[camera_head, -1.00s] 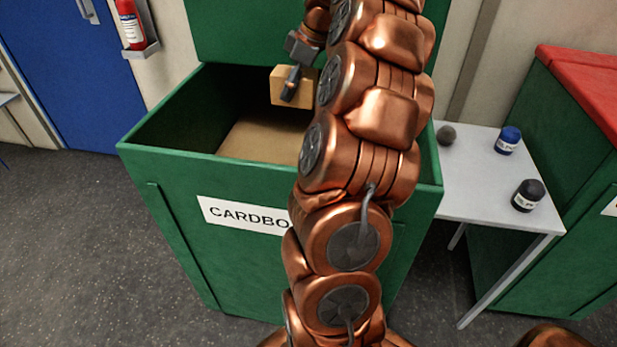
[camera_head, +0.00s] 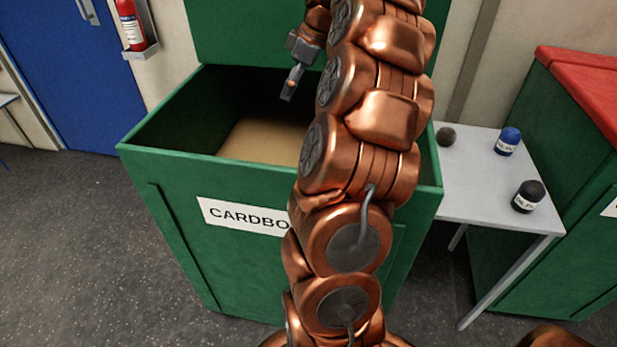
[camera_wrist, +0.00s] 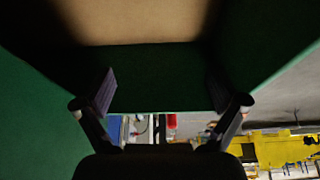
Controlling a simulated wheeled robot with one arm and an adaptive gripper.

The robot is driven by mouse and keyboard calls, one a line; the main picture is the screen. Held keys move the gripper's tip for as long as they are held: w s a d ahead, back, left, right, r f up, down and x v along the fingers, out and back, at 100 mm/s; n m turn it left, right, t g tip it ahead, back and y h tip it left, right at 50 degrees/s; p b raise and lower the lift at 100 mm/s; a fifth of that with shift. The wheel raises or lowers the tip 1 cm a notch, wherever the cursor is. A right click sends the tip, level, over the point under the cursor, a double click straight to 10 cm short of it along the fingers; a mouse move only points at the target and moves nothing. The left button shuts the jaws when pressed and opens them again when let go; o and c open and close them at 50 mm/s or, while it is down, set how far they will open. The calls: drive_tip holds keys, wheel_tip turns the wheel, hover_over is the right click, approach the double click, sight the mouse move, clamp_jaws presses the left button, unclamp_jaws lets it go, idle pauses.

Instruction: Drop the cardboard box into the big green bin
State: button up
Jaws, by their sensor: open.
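The big green bin (camera_head: 235,265) stands open in the head view, with a "CARDBO…" label partly hidden behind my arm. My gripper (camera_head: 289,90) is over the bin's opening near its back wall, with nothing between its fingers. In the wrist view the fingers of my gripper (camera_wrist: 160,95) are spread apart and empty, with green bin walls around them. A tan surface (camera_head: 262,140) shows inside the bin, and also at the top of the wrist view (camera_wrist: 140,18). I cannot make out the cardboard box as a separate shape in either view now.
A light grey table (camera_head: 480,190) right of the bin holds a blue-lidded jar (camera_head: 508,141), a black-lidded jar (camera_head: 528,196) and a dark round object (camera_head: 446,137). A red-topped green bin (camera_head: 560,190) stands further right. A fire extinguisher (camera_head: 131,25) hangs by the blue door (camera_head: 70,80).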

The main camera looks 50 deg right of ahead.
drive_tip(key=v, duration=0.7)
idle(0.7)
